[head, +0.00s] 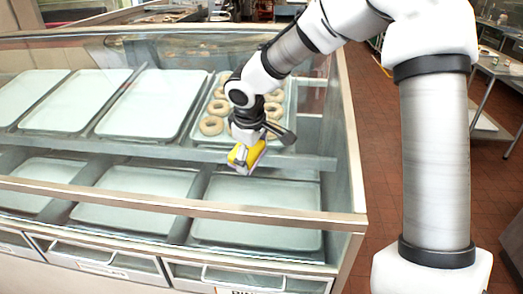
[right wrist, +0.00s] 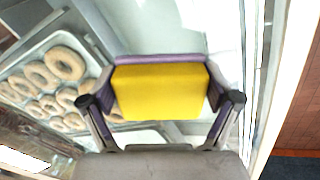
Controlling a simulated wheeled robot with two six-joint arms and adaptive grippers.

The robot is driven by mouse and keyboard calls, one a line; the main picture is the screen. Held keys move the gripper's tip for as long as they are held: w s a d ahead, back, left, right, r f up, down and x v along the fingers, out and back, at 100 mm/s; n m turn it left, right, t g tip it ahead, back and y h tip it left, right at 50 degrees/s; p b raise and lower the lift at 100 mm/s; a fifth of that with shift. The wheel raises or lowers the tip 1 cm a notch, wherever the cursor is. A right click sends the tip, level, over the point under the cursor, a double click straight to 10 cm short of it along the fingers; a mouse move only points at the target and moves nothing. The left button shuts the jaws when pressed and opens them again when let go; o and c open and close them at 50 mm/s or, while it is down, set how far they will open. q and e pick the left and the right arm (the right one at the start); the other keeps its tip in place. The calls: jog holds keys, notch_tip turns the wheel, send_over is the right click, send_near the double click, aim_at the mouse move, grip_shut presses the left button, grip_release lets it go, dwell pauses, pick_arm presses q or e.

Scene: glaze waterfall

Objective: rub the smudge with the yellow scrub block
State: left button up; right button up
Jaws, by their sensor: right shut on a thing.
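The yellow scrub block (head: 255,153) is held in my right gripper (head: 245,157) above the glazed display counter. In the right wrist view the yellow block (right wrist: 160,91) sits between the two fingers of the right gripper (right wrist: 160,103), which press on its sides. The block hangs over the front of the upper shelf, near the doughnut tray. I cannot tell whether it touches any surface. I cannot make out a smudge in either view. My left gripper is not in view.
A tray of several pale doughnuts (head: 211,125) lies behind the gripper. Empty trays (head: 150,103) fill the upper shelf to the left, and more trays (head: 258,236) lie below. The counter's metal front rail (head: 180,202) runs across. Red tiled floor (head: 380,150) is to the right.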

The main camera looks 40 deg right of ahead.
aim_at(233, 150)
jog(key=shift+w+a+r, duration=0.1)
jog(key=shift+w+a, duration=0.25)
jog(key=shift+w, duration=0.05)
jog(key=shift+w+a+p, duration=0.35)
jog(key=shift+w, duration=0.05)
jog(key=shift+w+a+p, duration=0.85)
jog(key=shift+w+p, duration=0.2)
jog(key=shift+p, duration=0.15)
jog(key=shift+w+a, duration=0.35)
jog(key=shift+w, duration=0.05)
jog(key=shift+s, duration=0.1)
jog(key=shift+r+p, duration=0.4)
jog(key=shift+p, duration=0.1)
jog(key=p+v, duration=0.4)
jog(key=v, duration=0.1)
jog(key=shift+s+r, duration=0.1)
